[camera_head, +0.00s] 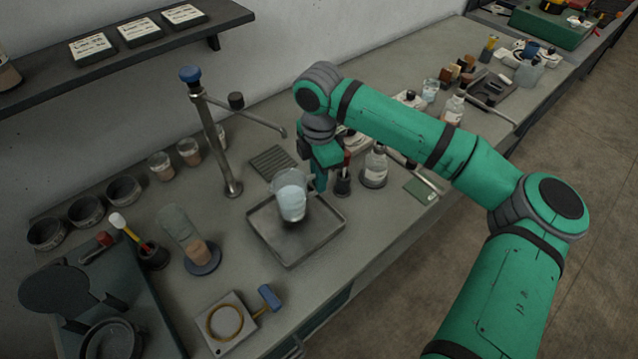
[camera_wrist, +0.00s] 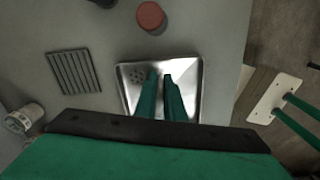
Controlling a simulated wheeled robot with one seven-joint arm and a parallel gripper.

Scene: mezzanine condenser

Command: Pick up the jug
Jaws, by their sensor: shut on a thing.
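The jug (camera_head: 291,196) is a clear vessel holding pale blue liquid. It is upright in the head view, over the square metal tray (camera_head: 275,248), with a dark shadow on the tray below it. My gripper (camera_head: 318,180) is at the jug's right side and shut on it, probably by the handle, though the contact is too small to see. In the wrist view the two fingers (camera_wrist: 161,78) are close together above the tray (camera_wrist: 192,68). I cannot make out the jug in that view.
A tall tap (camera_head: 213,140) stands behind the tray, its spout reaching right. A slotted grille (camera_head: 273,162) lies beside it. A dark holder (camera_head: 342,183) and a bottle (camera_head: 375,168) stand close to the right.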

